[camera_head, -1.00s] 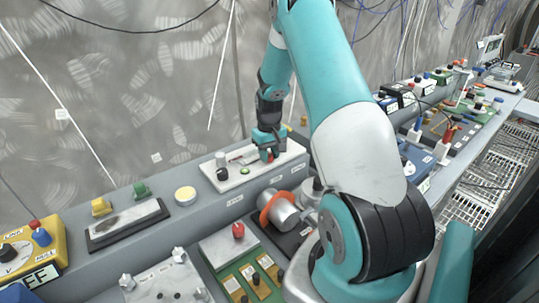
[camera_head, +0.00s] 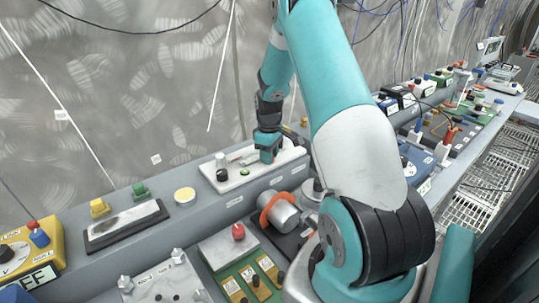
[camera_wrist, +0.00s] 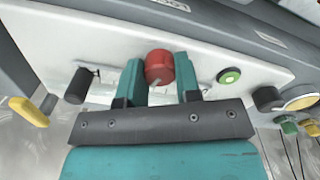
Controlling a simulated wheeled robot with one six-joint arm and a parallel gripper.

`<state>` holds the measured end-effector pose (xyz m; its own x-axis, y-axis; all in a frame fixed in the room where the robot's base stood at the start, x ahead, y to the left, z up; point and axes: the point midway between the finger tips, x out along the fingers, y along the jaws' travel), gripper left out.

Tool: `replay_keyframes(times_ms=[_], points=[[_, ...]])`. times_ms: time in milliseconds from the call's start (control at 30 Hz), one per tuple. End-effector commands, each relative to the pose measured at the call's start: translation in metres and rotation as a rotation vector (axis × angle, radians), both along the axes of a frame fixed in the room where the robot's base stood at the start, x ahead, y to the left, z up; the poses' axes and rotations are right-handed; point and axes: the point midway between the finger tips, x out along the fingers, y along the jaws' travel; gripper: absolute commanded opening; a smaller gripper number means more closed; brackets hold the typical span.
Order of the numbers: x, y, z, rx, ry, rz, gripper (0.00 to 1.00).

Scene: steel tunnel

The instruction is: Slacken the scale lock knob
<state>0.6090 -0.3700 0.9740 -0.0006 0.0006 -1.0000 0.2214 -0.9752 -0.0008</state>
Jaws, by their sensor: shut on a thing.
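In the wrist view a red round knob (camera_wrist: 159,66) with a pale index mark stands on a white plate (camera_wrist: 215,42), between the two teal fingers of my gripper (camera_wrist: 160,78). The gripper is shut on this knob. In the head view my gripper (camera_head: 268,151) is low over the white plate (camera_head: 240,180) on the grey ledge, and the held knob is hidden behind it. The plate's labels are too small to read, so its name as the scale lock knob is not confirmed.
On the same plate are a green button (camera_wrist: 229,76), a black knob (camera_wrist: 267,98) and another black knob (camera_wrist: 79,86). Below the ledge are an orange-ringed cylinder (camera_head: 279,211) and a red knob (camera_head: 238,232). The wall stands close behind.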

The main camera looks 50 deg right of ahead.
Motion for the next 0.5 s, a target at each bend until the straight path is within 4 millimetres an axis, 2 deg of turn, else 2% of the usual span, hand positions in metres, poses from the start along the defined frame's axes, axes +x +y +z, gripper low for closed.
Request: replay_keyframes(times_ms=[400, 433, 500], points=[[0.0000, -0.0007, 0.0009, -0.002, 0.000, 0.005, 0.07], [0.0000, -0.0007, 0.0009, -0.002, 0.000, 0.005, 0.35], [0.0000, -0.0007, 0.0009, -0.002, 0.000, 0.005, 0.51]])
